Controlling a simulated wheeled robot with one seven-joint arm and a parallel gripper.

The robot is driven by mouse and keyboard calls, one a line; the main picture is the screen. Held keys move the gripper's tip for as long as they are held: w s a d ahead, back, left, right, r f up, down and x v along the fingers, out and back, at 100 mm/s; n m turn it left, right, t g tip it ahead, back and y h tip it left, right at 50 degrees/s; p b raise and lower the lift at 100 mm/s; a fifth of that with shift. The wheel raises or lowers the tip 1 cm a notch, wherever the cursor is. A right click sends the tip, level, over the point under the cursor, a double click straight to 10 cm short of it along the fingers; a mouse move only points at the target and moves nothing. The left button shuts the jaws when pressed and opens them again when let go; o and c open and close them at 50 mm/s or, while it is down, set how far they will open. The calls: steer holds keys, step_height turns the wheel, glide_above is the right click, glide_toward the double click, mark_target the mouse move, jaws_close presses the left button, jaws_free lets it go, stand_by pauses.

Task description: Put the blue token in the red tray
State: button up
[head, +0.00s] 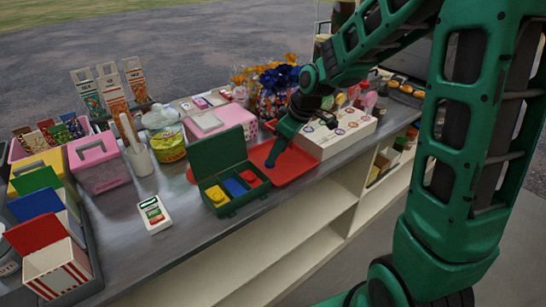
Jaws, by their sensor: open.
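The blue token (234,187) sits in the middle of an open green box (236,205), between a yellow token (216,194) and an orange-red token (251,178). The box's lid stands up at the back. The red tray (298,175) lies flat on the counter just right of the box. My gripper (271,163) points down over the left part of the red tray, beside the green box. It is open and small in view; I see nothing in it. My arm hides part of the tray.
A white box with round pictures (338,136) stands right of the tray. A pink case (220,125) and a yellow-green tub (170,146) stand behind. A white card pack (154,215) lies left of the green box. Bare counter shows along the front edge.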

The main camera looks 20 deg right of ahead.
steer(key=v, duration=0.9)
steer(key=s+d+m+g+h, duration=0.1)
steer(key=s+d+m, duration=0.3)
steer(key=s, duration=0.5)
steer(key=s+d+f+m+g+h, duration=0.1)
steer(key=s+d+m, duration=0.4)
steer(key=s, duration=0.5)
steer(key=s+d+f+m+g, duration=0.1)
steer(key=s+d+m, duration=0.4)
steer(key=s, duration=0.5)
steer(key=shift+m+h, duration=0.3)
steer(key=shift+h, duration=0.1)
steer(key=shift+f, duration=0.1)
